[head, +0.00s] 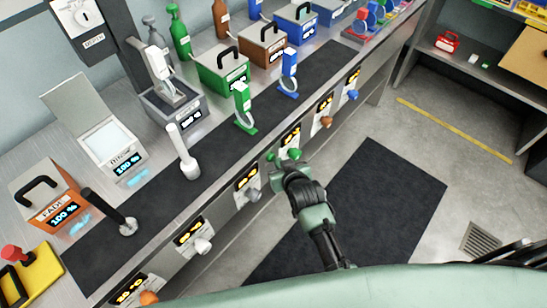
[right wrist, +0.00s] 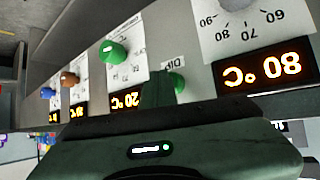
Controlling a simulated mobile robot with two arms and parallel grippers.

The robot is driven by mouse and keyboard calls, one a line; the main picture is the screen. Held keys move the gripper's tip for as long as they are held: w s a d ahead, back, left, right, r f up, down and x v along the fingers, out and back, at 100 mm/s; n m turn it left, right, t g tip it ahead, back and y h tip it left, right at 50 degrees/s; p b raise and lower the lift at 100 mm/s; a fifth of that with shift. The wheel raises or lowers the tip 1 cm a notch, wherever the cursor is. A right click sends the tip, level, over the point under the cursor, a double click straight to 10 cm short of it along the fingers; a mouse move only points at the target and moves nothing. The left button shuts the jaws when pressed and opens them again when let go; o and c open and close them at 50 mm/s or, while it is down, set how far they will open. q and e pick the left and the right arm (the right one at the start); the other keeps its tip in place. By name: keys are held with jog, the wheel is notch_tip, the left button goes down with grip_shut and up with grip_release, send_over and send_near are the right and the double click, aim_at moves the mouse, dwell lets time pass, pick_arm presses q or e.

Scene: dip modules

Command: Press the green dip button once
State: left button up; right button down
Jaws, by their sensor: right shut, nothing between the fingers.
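The green dip button (right wrist: 179,80) sits on the front panel beside its DIP label in the right wrist view, partly hidden behind my fingers. In the head view a small patch of green (head: 270,156) shows at its place, left of the green knob (head: 294,153). The green knob also shows in the right wrist view (right wrist: 113,52). My right gripper (head: 284,165) is shut and empty, with its tips close in front of the button. Contact cannot be told. The button's pressed state cannot be told. My left gripper is not in view.
The green module (head: 222,72) and green dispenser (head: 242,108) stand on the counter above. A white knob (head: 203,246), brown knob (head: 326,121) and blue knob (head: 352,95) line the same front panel. The floor with a dark mat (head: 375,205) is clear.

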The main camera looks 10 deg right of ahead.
jog(key=shift+s+d+p, duration=0.3)
jog(key=shift+s+d, duration=0.15)
jog(key=shift+s, duration=0.15)
jog(key=s+d+p, duration=0.1)
jog(key=s, duration=0.1)
jog(key=s+d+p, duration=0.1)
jog(key=s+d, duration=0.1)
jog(key=shift+p, duration=0.4)
dwell(0.6)
jog(key=s+d+f+g+b, duration=0.2)
jog(key=s+f+g, duration=0.1)
jog(key=s+f, duration=1.1)
jog(key=s+d+f+g+b, duration=0.15)
jog(key=s+f+g, duration=0.25)
jog(key=s+f, duration=0.95)
jog(key=s+d+f+g, duration=0.1)
jog(key=s+d+f, duration=0.1)
jog(key=s+f, duration=0.2)
jog(key=s+d+f+g+h, duration=0.1)
jog(key=s+d+f, duration=0.1)
jog(key=s, duration=0.7)
jog(key=shift+s+d+f+n+g, duration=0.2)
jog(key=shift+s+f+n+g, duration=0.2)
jog(key=shift+f, duration=0.5)
